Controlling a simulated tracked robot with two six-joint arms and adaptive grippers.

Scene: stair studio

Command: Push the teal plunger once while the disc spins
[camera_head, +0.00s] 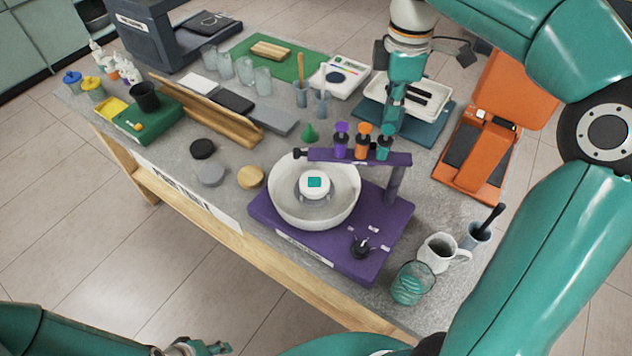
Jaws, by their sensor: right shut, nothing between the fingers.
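The teal plunger (384,149) stands in a purple overhead bar (350,157), at the right end of a row with an orange plunger (362,140) and a purple plunger (341,138). My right gripper (388,124) is shut and points down at the teal plunger's top; I cannot tell whether they touch. One frame cannot show whether anything spins. My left gripper (200,348) is at the bottom edge, partly cut off.
A black knob (360,246) is on the base's front. A white mug (438,252) and a teal glass (411,284) stand to the right. An orange case (485,140) lies open behind them. Black, grey and wooden discs (251,177) lie to the left.

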